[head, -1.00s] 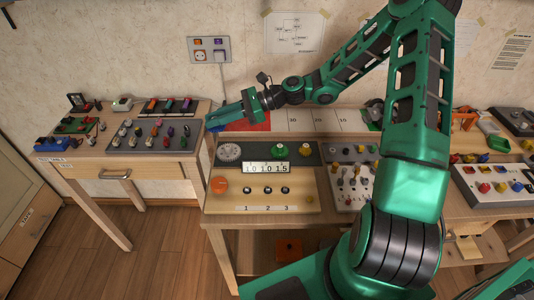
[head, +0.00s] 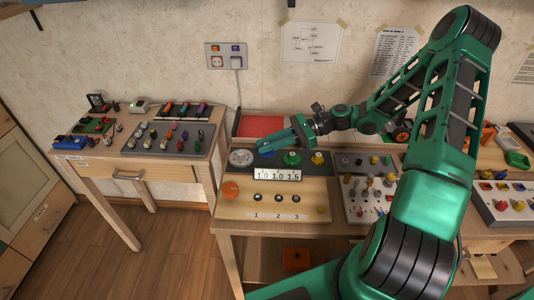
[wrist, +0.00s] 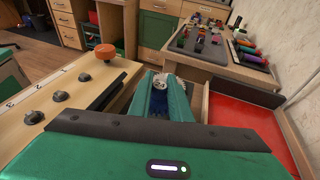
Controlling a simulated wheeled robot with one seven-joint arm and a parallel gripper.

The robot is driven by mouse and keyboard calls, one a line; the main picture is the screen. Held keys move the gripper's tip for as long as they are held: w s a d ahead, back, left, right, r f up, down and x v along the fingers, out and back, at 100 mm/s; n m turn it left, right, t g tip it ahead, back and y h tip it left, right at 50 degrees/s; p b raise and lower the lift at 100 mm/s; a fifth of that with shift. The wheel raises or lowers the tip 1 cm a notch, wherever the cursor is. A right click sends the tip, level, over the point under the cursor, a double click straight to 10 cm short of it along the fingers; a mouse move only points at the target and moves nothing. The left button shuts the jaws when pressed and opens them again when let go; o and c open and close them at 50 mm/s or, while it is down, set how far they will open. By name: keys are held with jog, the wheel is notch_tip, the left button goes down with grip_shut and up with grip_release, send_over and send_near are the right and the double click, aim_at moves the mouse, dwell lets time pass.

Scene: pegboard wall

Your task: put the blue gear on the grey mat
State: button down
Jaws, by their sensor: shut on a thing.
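My gripper (head: 268,149) is shut on the blue gear (head: 267,154) over the back of the grey mat (head: 235,173). The gear is partly hidden by the fingers. In the wrist view, the blue gear (wrist: 157,108) shows between the two green fingers. I cannot tell whether the gear touches the mat or hangs just above it. A white gear (head: 241,158) is on the mat just left of the blue gear. A green gear (head: 291,159) and a yellow gear (head: 317,158) stand to its right.
A number card (head: 278,175) stands in front of the gears. An orange knob (head: 230,190) is at the board's left. A red surface (head: 262,127) lies behind the mat, and a panel of knobs (head: 368,190) stands right. A side table (head: 140,147) is at the left.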

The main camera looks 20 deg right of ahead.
aim_at(268, 160)
jog(key=shift+f, duration=2)
jog(key=c, duration=1.6)
grip_release()
jog(key=shift+c, duration=0.2)
jog(key=v, duration=1.2)
